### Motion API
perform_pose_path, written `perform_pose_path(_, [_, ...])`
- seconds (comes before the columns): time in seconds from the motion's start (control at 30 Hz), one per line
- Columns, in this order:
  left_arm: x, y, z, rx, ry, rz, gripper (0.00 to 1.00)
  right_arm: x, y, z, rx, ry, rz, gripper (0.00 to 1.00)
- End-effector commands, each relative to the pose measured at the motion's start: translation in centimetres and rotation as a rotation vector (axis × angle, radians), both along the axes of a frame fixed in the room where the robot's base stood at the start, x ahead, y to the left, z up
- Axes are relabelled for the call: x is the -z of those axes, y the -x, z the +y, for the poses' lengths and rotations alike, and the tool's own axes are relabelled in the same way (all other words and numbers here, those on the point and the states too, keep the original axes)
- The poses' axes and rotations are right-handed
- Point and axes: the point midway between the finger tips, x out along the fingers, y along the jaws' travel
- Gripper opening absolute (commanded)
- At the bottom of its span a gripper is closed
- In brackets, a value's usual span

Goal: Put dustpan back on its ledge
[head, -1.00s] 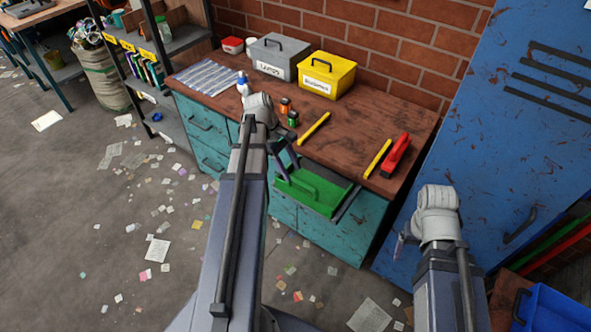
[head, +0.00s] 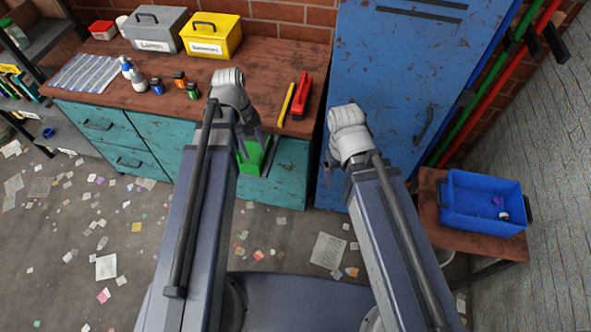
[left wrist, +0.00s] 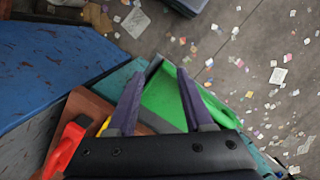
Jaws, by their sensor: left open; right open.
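The green dustpan (head: 253,157) is at the front of the teal workbench, below the top's edge, mostly hidden behind my left arm in the head view. In the left wrist view the dustpan (left wrist: 168,98) lies beneath and between the fingers, with a dark grey edge along one side. Whether it rests on a ledge or in a drawer I cannot tell. My left gripper (head: 250,142) is open above the dustpan; contact is unclear. My right gripper (head: 328,168) is open and empty in front of the blue locker.
On the workbench top (head: 225,78) are a red tool (head: 300,96), a yellow stick (head: 286,103), small jars and two lidded boxes. The blue locker (head: 385,85) stands right of it. A blue crate (head: 484,203) sits on a low table. Paper scraps litter the floor.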

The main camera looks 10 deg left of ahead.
Motion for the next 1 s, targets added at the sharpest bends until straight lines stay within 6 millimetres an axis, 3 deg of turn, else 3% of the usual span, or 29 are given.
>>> perform_pose_path(0.03, [0.1,1.2,-2.6,0.135,-0.027,-0.014,0.51,0.0,0.0,0.0,0.0,0.0,0.0,0.82])
perform_pose_path(0.2, [0.3,3.7,-8.6,0.548,-0.107,-0.059,0.51,0.0,0.0,0.0,0.0,0.0,0.0,0.82])
perform_pose_path(0.4, [0.3,5.8,-12.4,0.864,-0.169,-0.089,0.51,0.0,0.0,0.0,0.0,0.0,0.0,0.82])
perform_pose_path(0.6, [0.3,6.4,-13.6,0.971,-0.19,-0.099,0.51,0.0,0.0,0.0,0.0,0.0,0.0,0.82])
perform_pose_path(1.0, [0.3,6.4,-13.6,0.971,-0.19,-0.099,0.51,0.0,0.0,0.0,0.0,0.0,0.0,0.82])
